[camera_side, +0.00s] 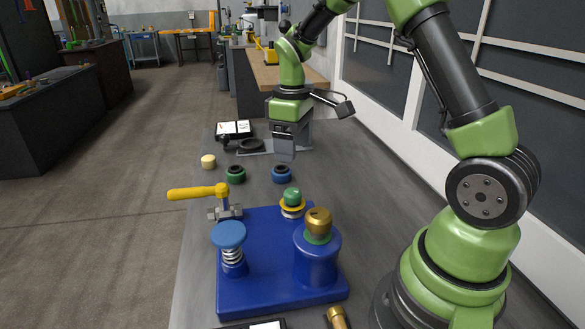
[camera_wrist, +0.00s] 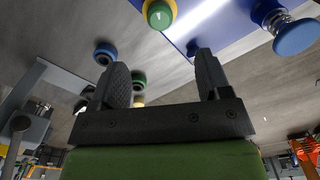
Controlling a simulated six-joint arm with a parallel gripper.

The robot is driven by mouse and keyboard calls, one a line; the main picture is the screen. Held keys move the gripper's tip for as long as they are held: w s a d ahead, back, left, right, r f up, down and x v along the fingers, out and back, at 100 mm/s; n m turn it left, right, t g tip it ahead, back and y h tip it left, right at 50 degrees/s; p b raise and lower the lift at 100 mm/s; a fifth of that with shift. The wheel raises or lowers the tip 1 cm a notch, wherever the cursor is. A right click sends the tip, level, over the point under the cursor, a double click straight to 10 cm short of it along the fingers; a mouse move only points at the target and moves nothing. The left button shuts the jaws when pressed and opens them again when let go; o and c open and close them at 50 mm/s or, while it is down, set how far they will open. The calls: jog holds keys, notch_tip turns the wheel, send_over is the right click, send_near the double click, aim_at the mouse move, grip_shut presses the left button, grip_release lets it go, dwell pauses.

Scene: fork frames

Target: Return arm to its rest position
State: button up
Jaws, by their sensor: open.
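My gripper (camera_side: 284,154) hangs pointing down over the far part of the grey table in the side view, beyond the blue fixture. In the wrist view its two black fingers stand well apart (camera_wrist: 160,68) with nothing held between them. The arm is bent, with the wrist extended away from my base. The blue ring (camera_side: 282,174) and the green ring (camera_side: 235,175) lie on the table near the gripper. They also show in the wrist view, the blue ring (camera_wrist: 105,53) beside one finger and the green ring (camera_wrist: 139,81) between the fingers.
The blue fixture (camera_side: 270,290) stands nearer the camera, with a yellow-handled lever (camera_side: 198,192), a blue spring button (camera_side: 229,235), a green knob (camera_side: 292,196) and a brass knob (camera_side: 318,222). A beige cylinder (camera_side: 208,161) lies left. A wall with panels runs along the right.

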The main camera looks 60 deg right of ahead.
dwell(0.4)
jog(key=s+a+r+m+t, duration=0.35)
jog(key=s+a+r, duration=0.35)
jog(key=r, duration=0.4)
jog(key=s+a+r+m+t+y, duration=0.2)
jog(key=s+a, duration=0.3)
jog(key=s, duration=0.5)
jog(key=shift+a+r+m+t, duration=0.15)
jog(key=shift+r+m+t, duration=0.2)
jog(key=shift+m+t, duration=0.35)
jog(key=shift+s, duration=0.1)
jog(key=shift+c, duration=0.5)
